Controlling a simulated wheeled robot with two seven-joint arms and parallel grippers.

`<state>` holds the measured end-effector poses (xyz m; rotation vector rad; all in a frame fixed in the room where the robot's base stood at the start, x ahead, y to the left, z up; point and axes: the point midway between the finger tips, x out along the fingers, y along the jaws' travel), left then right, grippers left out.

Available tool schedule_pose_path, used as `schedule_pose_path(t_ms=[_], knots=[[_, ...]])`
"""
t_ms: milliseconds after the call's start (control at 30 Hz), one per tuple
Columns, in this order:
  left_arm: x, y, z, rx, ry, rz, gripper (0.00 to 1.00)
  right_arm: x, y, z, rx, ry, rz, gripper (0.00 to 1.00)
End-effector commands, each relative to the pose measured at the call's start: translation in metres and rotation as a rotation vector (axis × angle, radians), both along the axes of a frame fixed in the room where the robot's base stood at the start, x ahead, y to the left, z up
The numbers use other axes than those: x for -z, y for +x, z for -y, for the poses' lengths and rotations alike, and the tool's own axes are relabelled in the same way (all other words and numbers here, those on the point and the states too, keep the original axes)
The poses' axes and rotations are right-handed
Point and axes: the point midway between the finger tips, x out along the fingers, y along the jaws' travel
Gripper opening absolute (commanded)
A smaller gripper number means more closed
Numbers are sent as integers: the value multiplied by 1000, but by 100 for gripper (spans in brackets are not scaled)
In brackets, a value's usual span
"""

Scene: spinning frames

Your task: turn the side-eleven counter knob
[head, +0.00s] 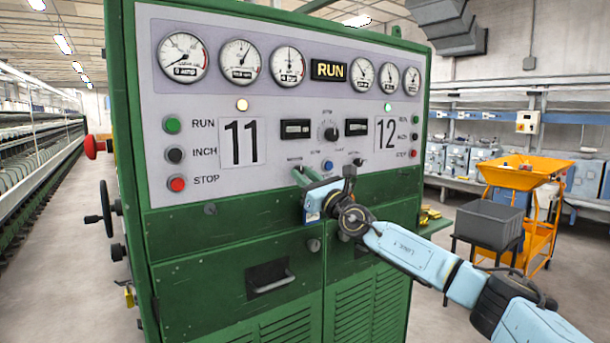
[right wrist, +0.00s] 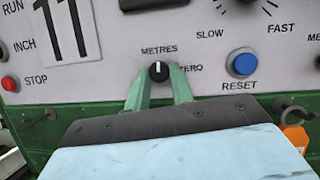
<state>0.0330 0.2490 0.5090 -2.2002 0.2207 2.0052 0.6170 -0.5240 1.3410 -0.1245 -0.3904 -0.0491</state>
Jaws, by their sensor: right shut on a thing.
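The side-eleven counter knob (right wrist: 159,71) is small and black with a white pointer mark. In the right wrist view it sits below the word METRES, with ZERO to its right, and its mark points about straight up. In the head view the fingers hide the knob. My left gripper is in neither view.
A blue RESET button (right wrist: 242,64) is close right of the fingers. RUN, INCH and red STOP (head: 176,184) buttons lie to the left. A speed dial (head: 328,130) is above. An orange trolley (head: 523,174) and grey bin (head: 488,226) stand at the right.

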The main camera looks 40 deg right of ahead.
Motion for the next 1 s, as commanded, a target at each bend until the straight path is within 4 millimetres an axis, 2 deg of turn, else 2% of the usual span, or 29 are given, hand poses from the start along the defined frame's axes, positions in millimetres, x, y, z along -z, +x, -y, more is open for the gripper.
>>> schedule_pose_path(t_ms=[400, 1000], knots=[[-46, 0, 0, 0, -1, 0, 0, -3, 1, -5, -4, 314, 31, 0], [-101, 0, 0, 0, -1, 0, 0, -5, 1, -10, -1, 881, 97, 0]])
